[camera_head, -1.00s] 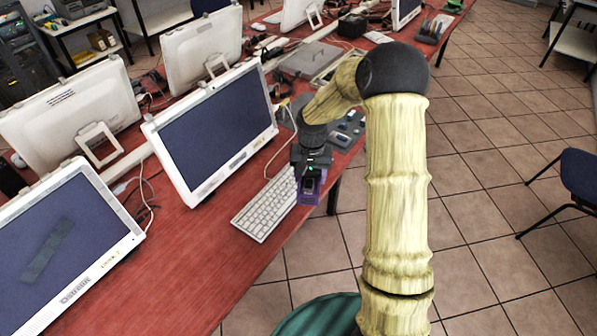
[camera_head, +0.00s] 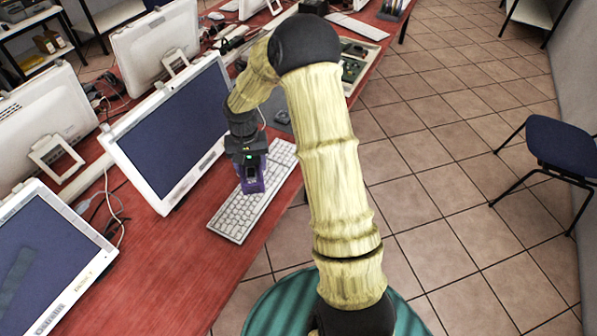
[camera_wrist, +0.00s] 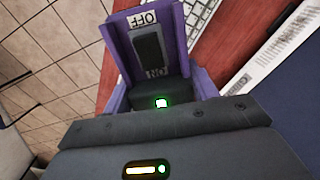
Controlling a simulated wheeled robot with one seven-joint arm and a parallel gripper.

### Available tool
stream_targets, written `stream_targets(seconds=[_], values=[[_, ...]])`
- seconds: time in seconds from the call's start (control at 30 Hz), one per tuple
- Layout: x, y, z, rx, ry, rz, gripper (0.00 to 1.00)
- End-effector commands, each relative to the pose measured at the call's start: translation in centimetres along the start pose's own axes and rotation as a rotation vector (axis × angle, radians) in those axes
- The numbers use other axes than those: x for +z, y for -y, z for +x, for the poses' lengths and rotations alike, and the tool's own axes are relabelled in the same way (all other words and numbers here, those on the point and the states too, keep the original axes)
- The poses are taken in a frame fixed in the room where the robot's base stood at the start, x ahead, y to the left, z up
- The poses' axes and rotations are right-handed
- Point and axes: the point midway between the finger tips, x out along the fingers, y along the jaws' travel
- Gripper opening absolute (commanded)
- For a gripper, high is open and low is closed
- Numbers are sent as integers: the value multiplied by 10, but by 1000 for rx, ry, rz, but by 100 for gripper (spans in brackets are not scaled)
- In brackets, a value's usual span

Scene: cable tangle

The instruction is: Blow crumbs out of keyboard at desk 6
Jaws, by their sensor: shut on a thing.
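The white keyboard (camera_head: 231,217) lies on the red desk in front of a white monitor (camera_head: 170,130). My gripper (camera_head: 250,182) is above the keyboard's middle in the head view and hides some keys. Purple parts flank the switch; I cannot tell where fingers end and device begins. A strip of white keys (camera_wrist: 228,22) shows at the top of the wrist view. Crumbs cannot be made out.
Another monitor (camera_head: 45,265) stands at the lower left, with more monitors behind. Cables (camera_head: 112,205) lie between the screens. A tray of parts (camera_head: 352,62) is farther along the desk. A blue chair (camera_head: 562,150) stands at the right; the tiled floor beside the desk is largely clear.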

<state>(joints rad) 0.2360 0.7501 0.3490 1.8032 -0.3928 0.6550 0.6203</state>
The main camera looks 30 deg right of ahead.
Motion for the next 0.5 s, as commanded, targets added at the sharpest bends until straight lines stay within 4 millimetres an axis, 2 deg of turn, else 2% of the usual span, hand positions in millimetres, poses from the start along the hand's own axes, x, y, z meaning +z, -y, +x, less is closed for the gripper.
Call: stream_targets(seconds=[0.17,0.4,0.5], values=[[10,-36,-6,7,3,-89,40],[46,-107,-11,5,7,-322,40],[58,-125,-11,2,5,-393,40]])
